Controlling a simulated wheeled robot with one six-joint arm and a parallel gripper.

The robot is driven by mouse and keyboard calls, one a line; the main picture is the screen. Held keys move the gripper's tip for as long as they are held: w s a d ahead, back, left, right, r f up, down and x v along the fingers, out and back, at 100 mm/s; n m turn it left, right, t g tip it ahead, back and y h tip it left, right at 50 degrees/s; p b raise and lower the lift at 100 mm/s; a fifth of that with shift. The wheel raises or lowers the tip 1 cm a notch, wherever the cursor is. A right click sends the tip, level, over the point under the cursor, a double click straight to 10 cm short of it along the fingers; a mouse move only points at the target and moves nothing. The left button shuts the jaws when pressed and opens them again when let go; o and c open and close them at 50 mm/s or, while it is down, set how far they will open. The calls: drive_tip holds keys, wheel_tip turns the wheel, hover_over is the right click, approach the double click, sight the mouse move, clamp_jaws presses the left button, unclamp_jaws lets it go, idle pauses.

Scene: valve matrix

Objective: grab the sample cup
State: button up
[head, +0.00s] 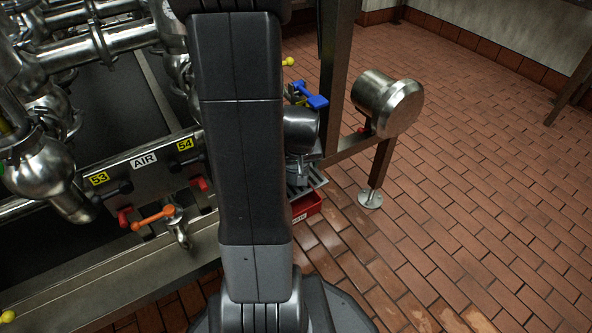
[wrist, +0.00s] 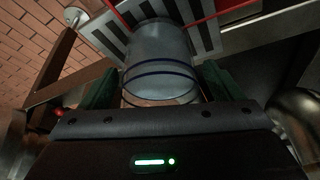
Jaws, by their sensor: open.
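The sample cup (wrist: 160,45) is a clear, pale cup with dark blue bands, seen in the wrist view on a slotted grate (wrist: 207,35). My gripper (wrist: 158,84) is open, with one dark green finger on each side of the cup's near end. A small gap seems to show beside each finger; whether either touches the cup I cannot tell. In the head view my arm covers most of this spot, and I cannot make out the cup there.
A steel post (head: 337,70) and a steel cylinder (head: 390,103) stand close by. Pipes and an orange valve handle (head: 153,217) are at left.

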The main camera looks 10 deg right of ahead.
drive_tip(key=shift+w+f+b, duration=0.35)
drive_tip(key=shift+f+b, duration=0.05)
drive_tip(key=shift+f, duration=0.2)
drive_tip(key=shift+r, duration=0.1)
drive_tip(key=c, duration=1.3)
drive_tip(key=shift+r, duration=0.15)
